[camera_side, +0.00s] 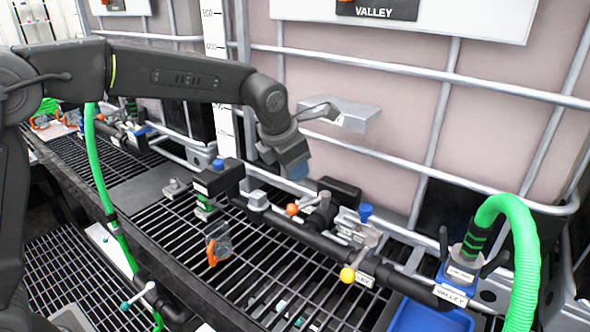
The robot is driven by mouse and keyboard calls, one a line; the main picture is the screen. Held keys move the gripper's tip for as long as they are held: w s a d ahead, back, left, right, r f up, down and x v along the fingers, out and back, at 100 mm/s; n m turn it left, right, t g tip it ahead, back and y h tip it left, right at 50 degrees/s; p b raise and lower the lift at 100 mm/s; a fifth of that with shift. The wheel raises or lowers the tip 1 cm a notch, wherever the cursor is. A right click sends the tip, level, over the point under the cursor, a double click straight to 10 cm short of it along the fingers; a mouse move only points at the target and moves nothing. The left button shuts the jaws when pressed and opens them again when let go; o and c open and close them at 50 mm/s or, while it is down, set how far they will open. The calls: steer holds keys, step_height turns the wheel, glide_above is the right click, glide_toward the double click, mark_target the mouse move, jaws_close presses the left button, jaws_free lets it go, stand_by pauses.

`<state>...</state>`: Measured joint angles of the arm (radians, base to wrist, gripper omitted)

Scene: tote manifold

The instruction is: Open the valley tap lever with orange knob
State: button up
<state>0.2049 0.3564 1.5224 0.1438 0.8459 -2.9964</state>
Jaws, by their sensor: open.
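The orange knob (292,209) is at the left end of a short grey lever on the tap (322,205), beside the black manifold pipe. The lever points left from the tap body. My gripper (292,168) hangs above and a little behind the knob in the picture, tilted downward, apart from it. Its jaws are open and seem empty; the fingertips are small and partly blurred. A VALLEY sign (373,12) is on the tote above, and a VALLEY label (450,295) is on the pipe's right end.
A green hose (522,250) rises at right. A blue tray (430,318) lies below. A grey bracket (345,112) juts out near my wrist. An orange-handled item (212,250) is on the grating at left.

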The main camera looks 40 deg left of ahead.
mark_target(309, 203)
steer(key=shift+w+a, duration=0.1)
steer(key=shift+a, duration=0.05)
steer(key=shift+c, duration=1.3)
steer(key=a+m+g, duration=0.1)
steer(key=w+a+m, duration=0.1)
steer(key=a+m, duration=0.1)
steer(key=w+a+f+m+g, duration=0.1)
steer(key=m, duration=0.1)
steer(key=shift+w+a+g+h, duration=0.2)
steer(key=shift+a+g+h, duration=0.1)
steer(key=shift+a, duration=0.1)
jaws_close()
steer(key=w+a+m+g+h, duration=0.2)
steer(key=a+m+g+h, duration=0.1)
steer(key=a+m, duration=0.55)
steer(key=shift+m, duration=0.95)
steer(key=x, duration=0.5)
steer(key=d+x, duration=0.1)
steer(key=x, duration=0.4)
steer(key=shift+s+d+r, duration=0.2)
steer(key=shift+r, duration=0.05)
steer(key=d, duration=0.1)
steer(key=d+f, duration=0.1)
steer(key=d, duration=0.1)
steer(key=shift+s+f, duration=0.1)
steer(key=shift+s, duration=0.15)
steer(key=shift+s+d+f, duration=0.1)
steer(key=shift+s+d, duration=0.05)
steer(key=shift+d, duration=0.4)
